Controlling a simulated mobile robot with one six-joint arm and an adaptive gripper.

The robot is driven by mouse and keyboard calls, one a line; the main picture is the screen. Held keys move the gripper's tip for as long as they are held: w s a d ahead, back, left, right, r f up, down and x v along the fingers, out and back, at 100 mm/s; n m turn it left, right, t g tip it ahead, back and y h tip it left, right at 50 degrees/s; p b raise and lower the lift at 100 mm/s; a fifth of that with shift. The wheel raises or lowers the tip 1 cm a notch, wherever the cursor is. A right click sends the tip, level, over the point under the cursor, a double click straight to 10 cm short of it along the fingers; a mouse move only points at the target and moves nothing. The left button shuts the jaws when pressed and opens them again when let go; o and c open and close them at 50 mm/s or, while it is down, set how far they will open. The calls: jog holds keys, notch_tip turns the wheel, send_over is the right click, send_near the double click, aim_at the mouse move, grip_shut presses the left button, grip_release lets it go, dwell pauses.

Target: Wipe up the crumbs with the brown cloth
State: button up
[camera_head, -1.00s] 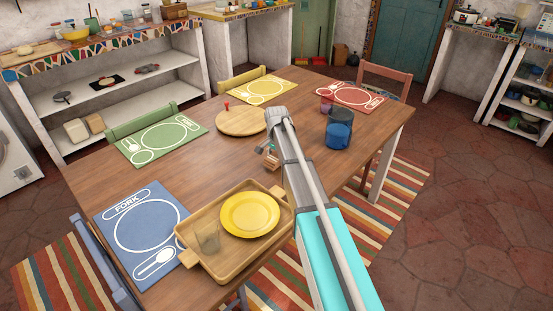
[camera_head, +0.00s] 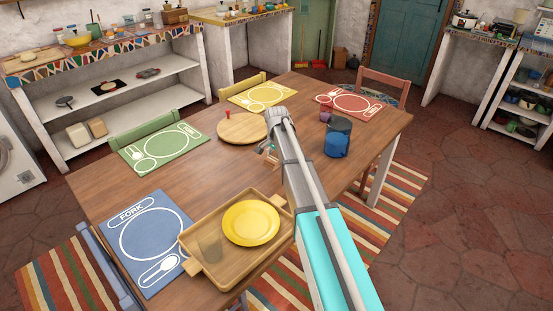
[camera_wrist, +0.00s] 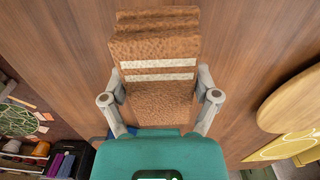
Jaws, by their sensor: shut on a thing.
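The brown cloth (camera_wrist: 160,98), folded with two cream stripes, fills the middle of the wrist view. My gripper (camera_wrist: 159,92) is shut on it, with one grey finger along each side. In the head view my gripper (camera_head: 268,150) is small and partly hidden behind my arm, over the wooden table (camera_head: 205,178) just in front of the round board. In the wrist view bare wood shows around the cloth. Whether the cloth touches the table I cannot tell. I can make out no crumbs in either view; the cloth and my arm hide part of the tabletop.
A round board (camera_head: 243,128), blue cup (camera_head: 337,145) and small purple cup (camera_head: 326,116) stand farther back. Placemats (camera_head: 130,245) lie around the edges. The left-middle tabletop is clear.

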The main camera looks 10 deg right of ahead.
jog(key=shift+r+p, duration=1.55)
jog(key=shift+f, duration=0.1)
